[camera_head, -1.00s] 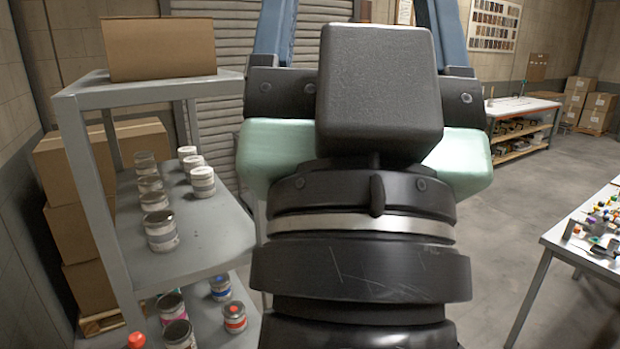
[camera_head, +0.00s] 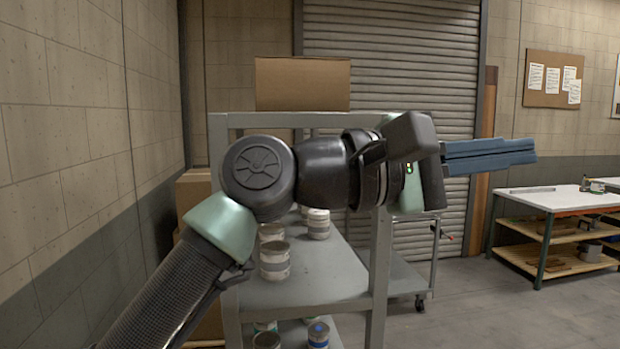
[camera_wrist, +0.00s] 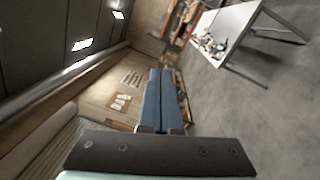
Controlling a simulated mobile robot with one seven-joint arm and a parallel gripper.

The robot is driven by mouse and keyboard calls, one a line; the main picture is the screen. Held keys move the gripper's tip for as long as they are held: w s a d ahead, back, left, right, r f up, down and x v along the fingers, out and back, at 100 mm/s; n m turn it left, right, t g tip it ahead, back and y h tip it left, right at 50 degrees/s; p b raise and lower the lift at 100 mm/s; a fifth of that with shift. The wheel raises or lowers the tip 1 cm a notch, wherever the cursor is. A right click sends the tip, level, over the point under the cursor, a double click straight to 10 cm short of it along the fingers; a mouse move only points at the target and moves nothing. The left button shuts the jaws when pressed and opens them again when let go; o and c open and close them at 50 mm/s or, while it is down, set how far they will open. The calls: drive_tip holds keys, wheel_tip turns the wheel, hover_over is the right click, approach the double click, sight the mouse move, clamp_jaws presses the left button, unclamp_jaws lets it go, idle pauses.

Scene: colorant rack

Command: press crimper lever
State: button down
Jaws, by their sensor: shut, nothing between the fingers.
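My gripper (camera_head: 534,151) has two blue fingers and points to the right in the head view, in mid-air in front of the roller door. In the wrist view its fingers (camera_wrist: 160,72) lie side by side, shut with nothing between them. I cannot make out a crimper or its lever in either view. The wrist view shows a white-topped table (camera_wrist: 237,30) with small mixed items (camera_wrist: 208,45) on it, too small to tell apart. It lies well away from the fingers.
A grey shelf rack (camera_head: 300,292) with several cans stands behind my arm, with a cardboard box (camera_head: 302,84) on top. A grey cart (camera_head: 405,280) stands beside it. A white-topped workbench (camera_head: 550,199) is at the right. Open floor (camera_head: 480,310) lies in front of it.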

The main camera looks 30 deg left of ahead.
drive_tip(key=w+a+f+m+y+b, duration=0.1)
drive_tip(key=w+a+f+y, duration=0.1)
drive_tip(key=a+f+y, duration=0.75)
drive_tip(key=s+a+f+g+y, duration=0.1)
drive_tip(key=s+a+f, duration=0.3)
drive_tip(key=a, duration=0.6)
drive_tip(key=s+a+f+g+y+b, duration=0.1)
drive_tip(key=s+a+f+g+y, duration=0.1)
drive_tip(key=a, duration=0.7)
drive_tip(key=s+a+f+m+g+y+b, duration=0.1)
drive_tip(key=s+a+f+g+y, duration=0.1)
drive_tip(key=s+a+f, duration=0.4)
drive_tip(key=a+f+y, duration=0.1)
drive_tip(key=a, duration=0.3)
drive_tip(key=shift+a+f, duration=0.3)
drive_tip(key=shift+f, duration=0.1)
drive_tip(key=w+d+p+x, duration=0.1)
drive_tip(key=d+p+x, duration=0.1)
drive_tip(key=x, duration=1.1)
drive_tip(key=shift+r+p, duration=0.3)
drive_tip(key=shift+p, duration=0.25)
drive_tip(key=shift+d, duration=0.2)
